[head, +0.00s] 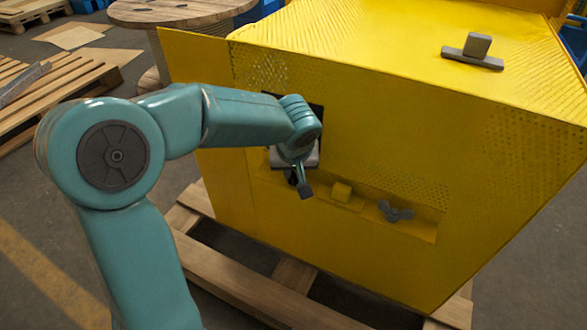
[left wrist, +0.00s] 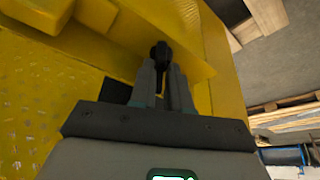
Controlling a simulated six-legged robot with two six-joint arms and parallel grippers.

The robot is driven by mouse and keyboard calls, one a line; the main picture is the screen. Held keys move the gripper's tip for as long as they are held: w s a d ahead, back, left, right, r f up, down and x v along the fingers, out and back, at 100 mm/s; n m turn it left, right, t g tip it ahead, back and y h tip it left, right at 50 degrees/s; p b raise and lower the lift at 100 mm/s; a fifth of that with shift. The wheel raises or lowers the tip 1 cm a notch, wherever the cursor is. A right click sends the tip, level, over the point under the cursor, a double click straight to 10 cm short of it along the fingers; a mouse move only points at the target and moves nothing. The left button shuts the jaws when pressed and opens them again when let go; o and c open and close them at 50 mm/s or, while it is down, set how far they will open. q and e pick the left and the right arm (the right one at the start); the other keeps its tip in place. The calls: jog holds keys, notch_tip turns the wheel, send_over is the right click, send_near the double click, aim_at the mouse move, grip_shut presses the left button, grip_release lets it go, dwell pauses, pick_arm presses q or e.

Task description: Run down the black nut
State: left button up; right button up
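A black nut (left wrist: 160,52), a small dark rounded piece, shows between the fingertips of my left gripper (left wrist: 161,72) in the left wrist view. The grey fingers are close together on both sides of it. In the head view my left gripper (head: 302,184) reaches down at the front of the yellow machine (head: 390,140), at the left end of a recessed ledge. The nut cannot be told apart from the fingers there, and any stud or thread behind it is hidden. My right gripper is not in view.
A yellow block (head: 341,192) and a dark grey wing-shaped piece (head: 395,211) sit on the ledge right of the gripper. A dark square opening (head: 317,112) is partly behind my arm. A grey handled block (head: 475,52) rests on top. Wooden pallets (head: 255,285) lie below.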

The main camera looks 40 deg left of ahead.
pick_arm(q)
grip_shut()
jog(key=shift+s+a+r+m+t+h+p, duration=0.1)
jog(key=shift+m+t+h+p, duration=0.3)
jog(key=shift+m, duration=0.6)
jog(key=shift+a+r+m+p, duration=0.1)
jog(key=shift+m+p, duration=0.6)
jog(key=shift+m, duration=0.2)
jog(key=m+p, duration=0.1)
jog(key=p, duration=0.1)
jog(key=m+h+p, duration=0.1)
jog(key=m+p, duration=0.1)
jog(key=m+h+p, duration=0.1)
jog(key=m+p, duration=0.1)
jog(key=p, duration=0.1)
jog(key=shift+s+a+r+t, duration=0.1)
jog(key=shift+a+r+t, duration=0.05)
jog(key=shift+a+t, duration=0.15)
jog(key=shift+m+h+p, duration=0.4)
jog(key=shift+m+p, duration=0.1)
jog(key=shift+f+m, duration=0.3)
jog(key=shift+m, duration=0.4)
jog(key=shift+a+m+h, duration=0.15)
jog(key=shift+m+h, duration=0.35)
jog(key=shift+m, duration=0.6)
jog(key=o, duration=0.7)
grip_release()
